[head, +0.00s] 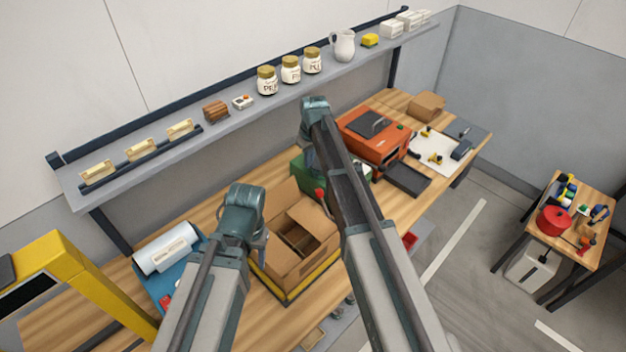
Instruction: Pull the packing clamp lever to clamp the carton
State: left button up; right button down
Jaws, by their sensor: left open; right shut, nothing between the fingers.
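An open brown carton (285,262) stands on the workbench in a yellow-and-black frame (312,284). Its flaps are up and its inside shows dividers. A small red knob (319,194), which looks like the clamp lever's handle, shows at the carton's back right edge, beside my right arm. The rest of the lever is hidden. My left gripper (257,243) is at the carton's left side, open, its fingers mostly hidden by the wrist. My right gripper (316,160) is above and behind the red knob, shut and empty, largely hidden by my forearm. I cannot tell whether it touches the knob.
A green box (301,170) stands behind the carton. An orange machine (372,137) and a dark tray (407,180) lie to the right. A blue dispenser with a white roll (166,250) and a yellow post (90,285) stand left. A shelf (222,125) with jars hangs above.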

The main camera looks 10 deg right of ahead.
jog(key=shift+s, duration=0.15)
notch_tip(320, 180, down, 10)
jog(key=w+b, duration=0.2)
jog(key=b, duration=0.8)
jog(key=s, duration=0.2)
jog(key=s+d+r+p, duration=0.1)
jog(key=s, duration=0.1)
jog(key=shift+d, duration=0.1)
jog(key=shift+s, duration=0.1)
